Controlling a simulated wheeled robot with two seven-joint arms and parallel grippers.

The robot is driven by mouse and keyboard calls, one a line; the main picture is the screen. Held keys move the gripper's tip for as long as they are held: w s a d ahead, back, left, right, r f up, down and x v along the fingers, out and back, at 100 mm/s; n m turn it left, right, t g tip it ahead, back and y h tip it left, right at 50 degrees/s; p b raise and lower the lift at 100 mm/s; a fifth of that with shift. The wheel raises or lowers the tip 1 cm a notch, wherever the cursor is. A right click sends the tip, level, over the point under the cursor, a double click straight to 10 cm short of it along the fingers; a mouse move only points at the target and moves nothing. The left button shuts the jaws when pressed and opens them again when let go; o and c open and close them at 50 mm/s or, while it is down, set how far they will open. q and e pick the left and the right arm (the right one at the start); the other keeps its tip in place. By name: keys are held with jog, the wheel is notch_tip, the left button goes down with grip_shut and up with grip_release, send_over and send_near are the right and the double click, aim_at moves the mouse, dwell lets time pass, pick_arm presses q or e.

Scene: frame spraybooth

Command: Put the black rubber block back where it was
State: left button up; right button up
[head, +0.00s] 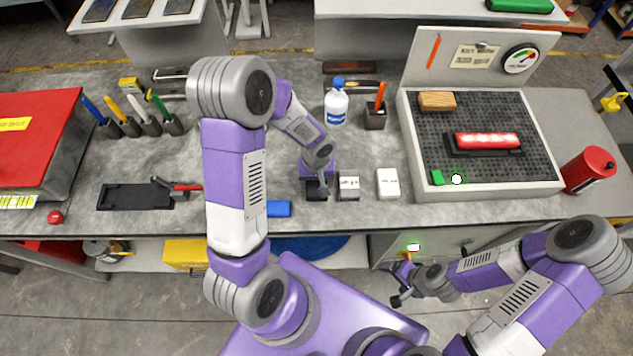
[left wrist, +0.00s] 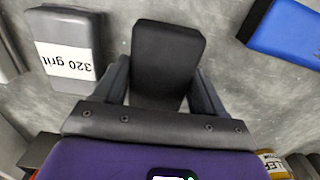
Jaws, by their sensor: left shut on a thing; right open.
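The black rubber block (left wrist: 166,55) lies between the two fingers of my left gripper (left wrist: 163,85) in the left wrist view. In the head view the block (head: 316,194) shows as a dark patch under my left gripper (head: 317,182), at the bench's front middle. My left gripper is shut on it. The block is on or just above the bench top; I cannot tell which. My right gripper (head: 393,281) is open and empty, in front of the bench and below its top.
A grey block (head: 348,186) marked "320 grit" and a white block (head: 388,183) stand right of the held block. A blue block (head: 279,208) lies to its left. Behind are a white bottle (head: 337,103) and a dark cup (head: 375,116). A grated tray (head: 415,160) stands further right.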

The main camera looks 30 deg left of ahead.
pick_arm(q)
jog(key=shift+w+f, duration=0.1)
jog(key=shift+f, duration=0.25)
jog(key=shift+f, duration=0.2)
jog(key=o, duration=1)
jog(key=shift+r, duration=0.1)
